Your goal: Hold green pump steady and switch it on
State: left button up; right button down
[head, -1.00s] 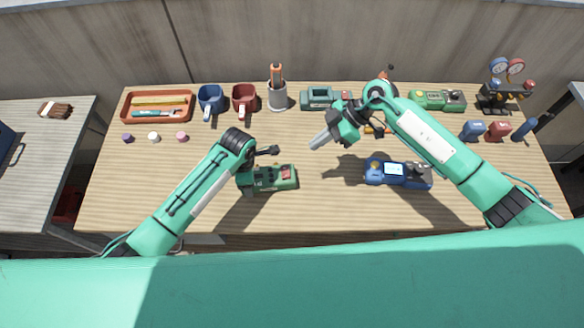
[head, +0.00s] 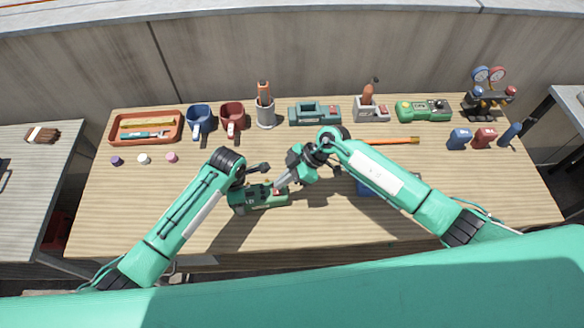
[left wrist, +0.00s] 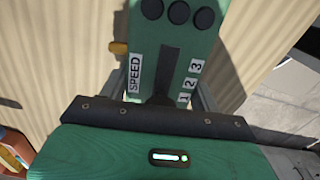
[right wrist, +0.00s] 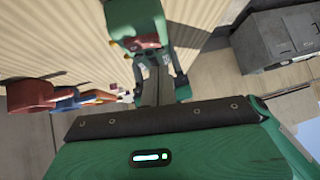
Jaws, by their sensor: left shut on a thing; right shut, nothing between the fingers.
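The green pump (head: 262,197) lies on the near-left part of the wooden table. My left gripper (head: 238,190) is shut on its left part; its body, with a SPEED label and marks 1 2 3, fills the upper left wrist view (left wrist: 172,40). A red switch (right wrist: 145,42) sits on the pump's right end. My right gripper (head: 277,186) is shut and empty, its fingertips pointing down at the red switch, very close above or touching it; I cannot tell which. The switch's position is not clear.
A blue device (head: 364,189) lies mostly hidden under my right arm. A teal device (head: 315,114), a green device (head: 423,110), a grey holder (head: 370,112) and a gauge set (head: 488,97) stand along the back. A red tray (head: 112,130) and mugs are back left.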

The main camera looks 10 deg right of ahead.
aim_at(276, 193)
jog(key=shift+s+f, duration=0.15)
jog(key=shift+f, duration=1.1)
jog(key=shift+s+d+f, duration=0.1)
jog(key=shift+s+f, duration=0.05)
jog(key=shift+f, duration=0.15)
jog(key=shift+w+r, duration=0.25)
jog(key=shift+w, duration=0.6)
